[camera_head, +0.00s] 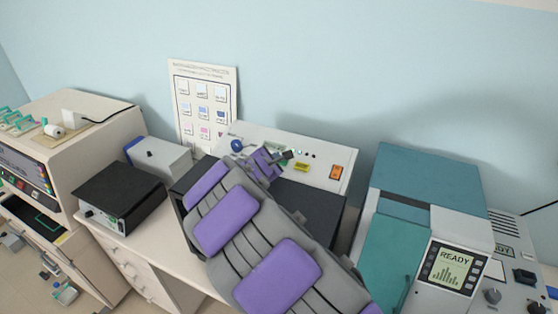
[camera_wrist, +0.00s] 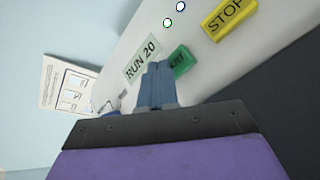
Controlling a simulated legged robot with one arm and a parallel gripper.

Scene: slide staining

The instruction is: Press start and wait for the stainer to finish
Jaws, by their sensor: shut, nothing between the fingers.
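The stainer's cream control panel (camera_head: 322,162) stands at the back middle, and fills much of the wrist view (camera_wrist: 215,65). My gripper (camera_head: 287,155) is shut and empty at this panel. In the wrist view its closed fingertips (camera_wrist: 158,66) overlap the left edge of the green start button (camera_wrist: 182,61), whose lettering is partly hidden. I cannot tell whether they touch it. The yellow STOP button (camera_wrist: 229,18) is to the right and also shows in the head view (camera_head: 301,167). A "RUN 20" label (camera_wrist: 141,58) is beside the fingertips. Small indicator lights (camera_wrist: 167,22) sit above the green button.
An orange switch (camera_head: 336,172) and a blue knob (camera_head: 237,145) are on the same panel. A teal-lidded machine (camera_head: 428,180) at right has a screen (camera_head: 454,267) reading READY. A black-topped box (camera_head: 119,193) stands left. A poster (camera_head: 204,100) leans behind.

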